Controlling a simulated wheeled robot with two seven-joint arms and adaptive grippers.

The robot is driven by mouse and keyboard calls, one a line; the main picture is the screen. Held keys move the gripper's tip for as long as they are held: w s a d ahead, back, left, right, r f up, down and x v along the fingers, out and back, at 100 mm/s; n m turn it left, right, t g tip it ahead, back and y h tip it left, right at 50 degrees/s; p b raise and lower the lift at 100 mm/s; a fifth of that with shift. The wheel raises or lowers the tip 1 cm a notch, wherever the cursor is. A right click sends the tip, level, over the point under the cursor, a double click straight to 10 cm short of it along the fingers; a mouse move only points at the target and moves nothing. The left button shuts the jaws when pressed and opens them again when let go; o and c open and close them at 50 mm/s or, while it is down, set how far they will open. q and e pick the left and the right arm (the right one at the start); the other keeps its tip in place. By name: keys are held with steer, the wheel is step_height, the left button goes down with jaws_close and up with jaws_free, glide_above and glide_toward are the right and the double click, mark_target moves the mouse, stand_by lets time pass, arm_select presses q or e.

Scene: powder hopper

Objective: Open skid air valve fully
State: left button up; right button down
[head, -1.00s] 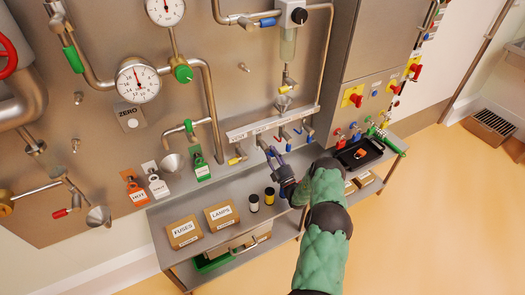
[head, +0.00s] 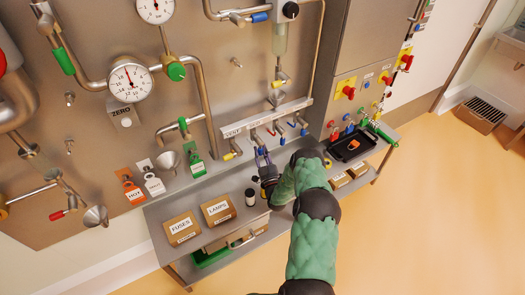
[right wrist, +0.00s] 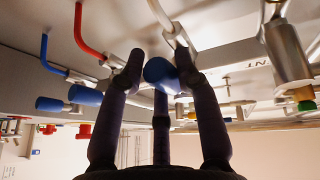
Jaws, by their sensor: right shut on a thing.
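My right gripper (head: 262,158) is under the labelled valve manifold (head: 266,118) on the steel panel. In the right wrist view its fingers (right wrist: 160,75) are shut around a blue-tipped lever handle (right wrist: 161,71) that hangs from a metal stem (right wrist: 178,32). The label above this handle cannot be read, so I cannot tell from it which valve this is. Other blue-tipped levers (right wrist: 84,95) and a red one (right wrist: 84,28) hang to the left in the right wrist view. My left gripper is not in view.
A steel shelf (head: 222,190) below holds a FUSES box (head: 181,229), a LAMPS box (head: 218,210) and a dark cylinder (head: 250,197). A black tray (head: 353,144) lies to the right. A yellow-handled valve (head: 231,155) is left of my gripper.

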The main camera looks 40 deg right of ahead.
stand_by(0.3)
steer(key=c, duration=0.8)
jaws_free()
steer(key=shift+c, duration=0.2)
steer(key=s+a, duration=0.3)
steer(key=s, duration=0.3)
steer(key=s+a+f, duration=0.1)
steer(key=s+a, duration=0.2)
steer(key=s, duration=0.4)
steer(key=shift+a, duration=0.3)
steer(key=shift+f, duration=0.1)
